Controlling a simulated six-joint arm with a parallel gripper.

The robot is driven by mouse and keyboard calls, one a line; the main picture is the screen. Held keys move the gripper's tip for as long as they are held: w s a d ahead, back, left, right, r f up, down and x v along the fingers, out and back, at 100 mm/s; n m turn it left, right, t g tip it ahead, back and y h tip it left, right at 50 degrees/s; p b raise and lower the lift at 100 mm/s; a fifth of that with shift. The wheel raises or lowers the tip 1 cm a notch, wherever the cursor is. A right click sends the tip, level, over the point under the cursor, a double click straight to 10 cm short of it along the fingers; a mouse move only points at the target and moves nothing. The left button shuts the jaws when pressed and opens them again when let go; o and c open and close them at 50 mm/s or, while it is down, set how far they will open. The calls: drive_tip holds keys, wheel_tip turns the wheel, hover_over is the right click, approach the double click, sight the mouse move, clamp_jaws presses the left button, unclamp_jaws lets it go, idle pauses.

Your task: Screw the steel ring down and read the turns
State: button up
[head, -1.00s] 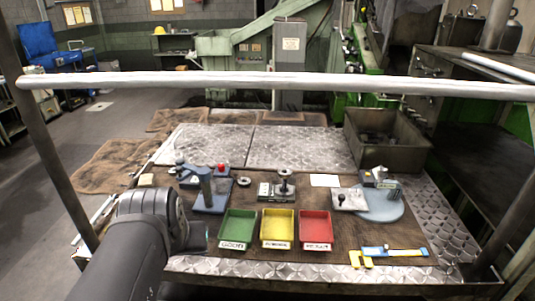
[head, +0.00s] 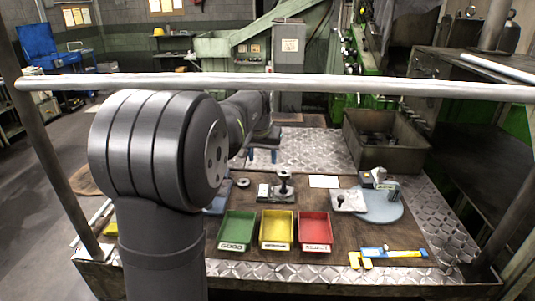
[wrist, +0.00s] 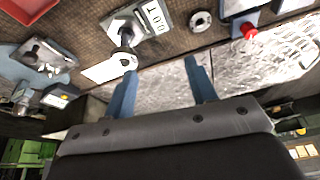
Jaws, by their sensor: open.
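A loose ring (head: 243,182) lies flat on the brown mat, and it also shows in the wrist view (wrist: 201,21). To its right stands a gauge block (head: 264,191) with a white display plate (wrist: 154,17); its characters are too small to read surely. An upright post on the block carries a round, ring-like top (head: 284,175). I cannot tell which of the two rings is the steel one. My gripper (head: 263,156) has its blue fingers apart and empty, behind the block and above the table. In the wrist view, the fingers (wrist: 160,68) point toward the block without touching it.
Green (head: 237,231), yellow (head: 276,230) and red (head: 314,231) trays stand in front. A white card (head: 324,181) and a blue-grey round plate (head: 382,209) lie to the right. A metal bin (head: 386,146) stands at back right. My arm hides the mat's left side.

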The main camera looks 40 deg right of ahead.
drive_tip(key=d+y, duration=0.1)
drive_tip(key=d, duration=0.1)
drive_tip(key=s+d+f+g+y, duration=0.1)
drive_tip(key=d, duration=0.1)
drive_tip(key=s+d+g, duration=0.1)
drive_tip(key=d, duration=0.1)
drive_tip(key=shift+f+y, duration=0.4)
drive_tip(key=shift+s+d+g, duration=0.3)
drive_tip(key=shift+s, duration=0.05)
drive_tip(key=shift+f, duration=2.25)
drive_tip(key=n, duration=1)
drive_tip(key=shift+n, duration=0.4)
drive_tip(key=n, duration=0.4)
